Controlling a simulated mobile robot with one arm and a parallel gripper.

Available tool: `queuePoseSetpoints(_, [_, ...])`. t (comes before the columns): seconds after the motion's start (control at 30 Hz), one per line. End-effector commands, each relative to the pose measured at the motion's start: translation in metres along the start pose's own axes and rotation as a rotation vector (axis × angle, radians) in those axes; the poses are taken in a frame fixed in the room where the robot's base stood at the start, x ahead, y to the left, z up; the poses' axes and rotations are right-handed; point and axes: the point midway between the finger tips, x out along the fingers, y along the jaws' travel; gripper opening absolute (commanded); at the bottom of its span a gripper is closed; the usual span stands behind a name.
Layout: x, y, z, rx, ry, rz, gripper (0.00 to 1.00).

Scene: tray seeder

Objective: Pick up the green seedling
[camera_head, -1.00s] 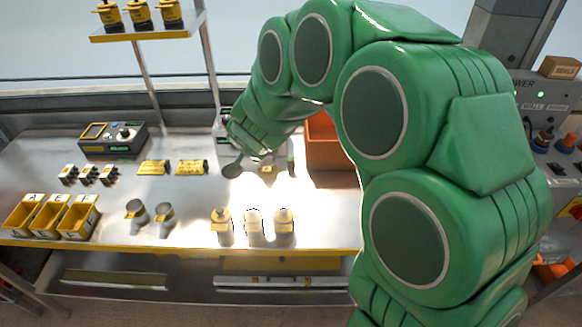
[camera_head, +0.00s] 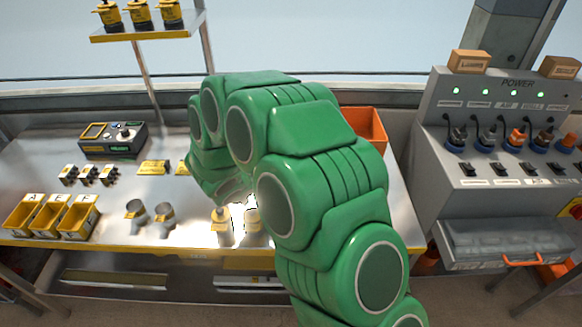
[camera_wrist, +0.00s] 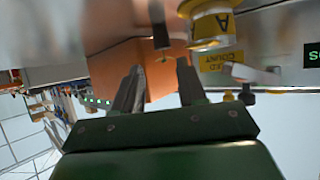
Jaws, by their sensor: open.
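Beyond the fingers is an orange bin (camera_wrist: 110,60), and a thin dark rod (camera_wrist: 160,36) hangs above the gap. In the head view my green arm reaches over the bench (camera_head: 100,213) and hides the gripper and part of the bench top.
Yellow-capped bottles (camera_head: 222,227) stand near the bench's front edge. Two grey cups (camera_head: 137,214), yellow bins (camera_head: 79,219) and a control box (camera_head: 112,139) are further left. The orange bin (camera_head: 368,128) sits behind my arm. A power panel (camera_head: 505,130) stands right.

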Motion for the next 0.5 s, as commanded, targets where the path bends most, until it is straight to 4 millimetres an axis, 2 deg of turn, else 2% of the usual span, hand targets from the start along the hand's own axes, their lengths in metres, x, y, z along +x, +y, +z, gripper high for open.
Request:
queuePoseSetpoints(0.1, [0.012,0.001,-0.001,0.002,-0.001,0.002,0.41])
queuePoseSetpoints(0.37, [0.025,-0.001,-0.001,0.001,-0.002,-0.001,0.41])
queuePoseSetpoints(0.5, [0.04,-0.002,-0.002,0.001,-0.002,0.0,0.41])
